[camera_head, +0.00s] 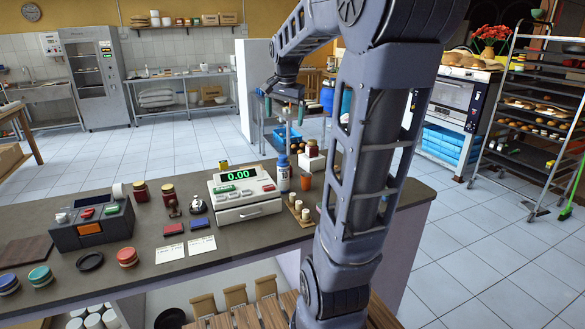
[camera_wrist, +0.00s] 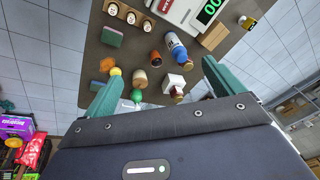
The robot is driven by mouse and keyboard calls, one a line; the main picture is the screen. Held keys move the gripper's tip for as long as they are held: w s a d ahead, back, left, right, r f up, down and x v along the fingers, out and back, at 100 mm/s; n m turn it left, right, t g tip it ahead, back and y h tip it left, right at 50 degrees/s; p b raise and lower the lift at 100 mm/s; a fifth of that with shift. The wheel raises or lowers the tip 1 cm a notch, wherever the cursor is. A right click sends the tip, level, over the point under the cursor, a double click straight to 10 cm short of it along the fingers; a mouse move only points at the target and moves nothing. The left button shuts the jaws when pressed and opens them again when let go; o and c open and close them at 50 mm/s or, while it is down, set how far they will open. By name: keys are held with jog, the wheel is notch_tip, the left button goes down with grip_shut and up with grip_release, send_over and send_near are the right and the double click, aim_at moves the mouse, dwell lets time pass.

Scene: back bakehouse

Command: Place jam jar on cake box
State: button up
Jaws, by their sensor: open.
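A small white box (camera_head: 312,162), likely the cake box, stands on the counter right of the cash register. A jar with a dark red lid (camera_head: 312,147) appears to stand upright on top of it. In the wrist view the white box (camera_wrist: 173,81) and the jar (camera_wrist: 179,93) lie in the space between my fingers. My gripper (camera_head: 284,108) is open and empty, above and apart from the jar. Its teal fingers show spread in the wrist view (camera_wrist: 162,68).
The cash register (camera_head: 243,193) and a blue-and-white bottle (camera_head: 283,173) stand close left of the box. An orange cup (camera_head: 305,181) and a wooden holder with pale-topped pieces (camera_head: 299,210) are nearby.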

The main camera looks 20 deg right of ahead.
jog(key=s+a+f+n, duration=0.2)
jog(key=s+n, duration=0.1)
jog(key=s, duration=0.4)
jog(key=s+a+f+n+t, duration=0.1)
jog(key=s+a+f+n, duration=0.1)
jog(key=s, duration=0.5)
jog(key=s+a+f+n, duration=0.2)
jog(key=s+f+n, duration=0.2)
jog(key=s, duration=0.3)
jog(key=shift+s+a+f+n+t+y, duration=0.15)
jog(key=shift+s+f+n+t+y, duration=0.1)
jog(key=shift+n+t+y, duration=0.05)
